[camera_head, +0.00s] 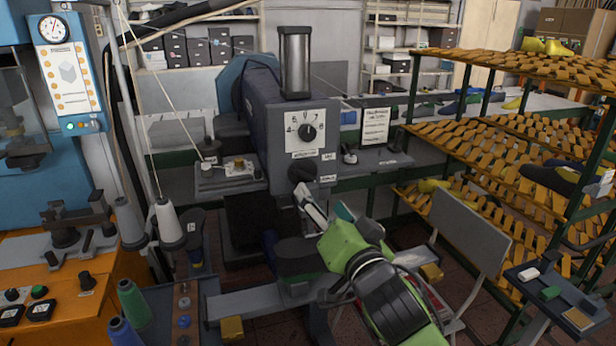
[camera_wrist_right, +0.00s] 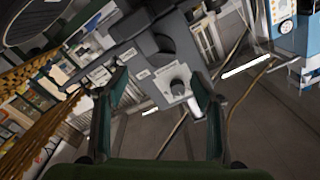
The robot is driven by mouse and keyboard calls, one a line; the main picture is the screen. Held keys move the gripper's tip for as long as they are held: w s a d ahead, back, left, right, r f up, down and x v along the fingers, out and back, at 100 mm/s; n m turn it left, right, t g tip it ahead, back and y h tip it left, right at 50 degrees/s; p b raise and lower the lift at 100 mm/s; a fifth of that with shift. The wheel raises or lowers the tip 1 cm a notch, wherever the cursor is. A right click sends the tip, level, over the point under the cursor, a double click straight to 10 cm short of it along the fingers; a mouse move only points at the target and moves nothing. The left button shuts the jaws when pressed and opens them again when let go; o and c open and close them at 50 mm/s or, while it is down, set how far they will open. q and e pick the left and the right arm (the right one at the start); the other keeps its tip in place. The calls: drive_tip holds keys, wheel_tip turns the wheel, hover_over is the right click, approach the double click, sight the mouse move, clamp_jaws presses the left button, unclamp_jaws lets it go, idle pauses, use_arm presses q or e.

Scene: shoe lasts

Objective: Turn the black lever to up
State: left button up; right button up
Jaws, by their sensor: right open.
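The black lever (camera_head: 303,170) sits on the front of the grey-blue machine (camera_head: 270,120), below a white panel (camera_head: 326,118) with a black dial knob. Two small labels lie to its right, one above the other. Its exact angle is hard to read. My right gripper (camera_head: 322,203) is just below and in front of the lever, open and apparently empty. In the right wrist view the open fingers (camera_wrist_right: 160,84) frame the machine front, with the dark lever (camera_wrist_right: 164,43) beyond them. My left gripper does not show.
A slatted orange shoe rack (camera_head: 470,140) fills the right. A grey chair (camera_head: 468,235) stands between the machine and the rack. A metal cylinder (camera_head: 295,62) tops the machine.

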sight(306, 178)
drive_tip(key=p+x, duration=0.2)
drive_tip(key=x, duration=0.8)
drive_tip(key=shift+f+p, duration=0.1)
drive_tip(key=shift+p, duration=0.25)
drive_tip(key=c, duration=1.1)
